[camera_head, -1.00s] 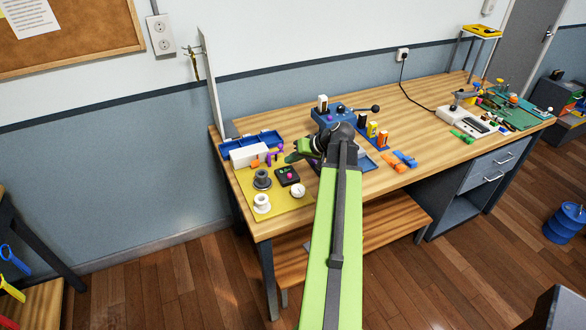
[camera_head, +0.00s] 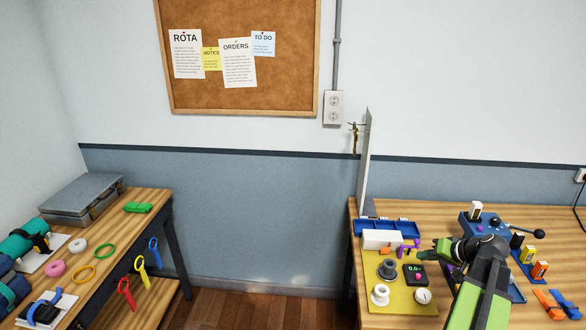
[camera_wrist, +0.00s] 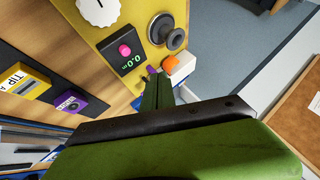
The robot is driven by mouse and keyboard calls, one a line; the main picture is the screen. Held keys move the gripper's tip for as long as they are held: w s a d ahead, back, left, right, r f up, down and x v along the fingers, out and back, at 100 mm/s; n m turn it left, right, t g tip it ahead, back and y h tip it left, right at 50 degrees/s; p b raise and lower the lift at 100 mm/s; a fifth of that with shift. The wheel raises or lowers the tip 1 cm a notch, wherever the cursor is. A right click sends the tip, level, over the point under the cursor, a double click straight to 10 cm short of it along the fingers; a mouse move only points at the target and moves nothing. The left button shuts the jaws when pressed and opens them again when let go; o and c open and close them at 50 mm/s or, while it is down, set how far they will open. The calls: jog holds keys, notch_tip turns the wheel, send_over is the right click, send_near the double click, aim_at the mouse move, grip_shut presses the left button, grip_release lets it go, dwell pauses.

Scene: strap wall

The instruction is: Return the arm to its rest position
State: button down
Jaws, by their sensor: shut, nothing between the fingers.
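My gripper (camera_head: 431,251) is at the end of my green and black arm, over the right workbench in the head view. It points left, above the yellow mat near a small black meter. In the wrist view my gripper (camera_wrist: 158,82) shows its green fingers together, with nothing held. The black meter (camera_wrist: 131,62) with a pink button and the grey spool (camera_wrist: 165,32) lie on the yellow mat (camera_wrist: 110,48) beyond the fingertips. My arm hides part of the bench behind it.
A blue tray (camera_head: 402,229), a white box (camera_head: 380,240) and a white spool (camera_head: 380,295) are near the gripper. An upright panel (camera_head: 363,165) stands at the bench's left end. Another table (camera_head: 150,205) is at the left. Floor (camera_head: 255,306) between them is clear.

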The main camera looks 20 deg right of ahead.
jog(key=w+a+n+g+y, duration=0.1)
jog(key=w+a+n, duration=0.1)
jog(key=w+a, duration=0.45)
jog(key=w+a+n+y, duration=0.1)
jog(key=w+a, duration=0.3)
jog(key=a, duration=0.5)
jog(key=w+a+f+n+g+y, duration=0.1)
jog(key=a+f+n+g, duration=0.1)
jog(key=a, duration=0.9)
jog(key=w+a+f+n+g, duration=0.1)
jog(key=a+n+g, duration=0.1)
jog(key=a, duration=0.9)
jog(key=s+a+f+n+g+h, duration=0.25)
jog(key=s+a, duration=0.35)
jog(key=a, duration=0.6)
jog(key=s+d+f+m+g+h, duration=0.1)
jog(key=s+d+m+h, duration=0.1)
jog(key=s+d+m, duration=0.1)
jog(key=shift+s+d+f+h, duration=0.35)
jog(key=shift+s+d, duration=0.1)
jog(key=shift+d, duration=0.5)
jog(key=shift+g, duration=0.25)
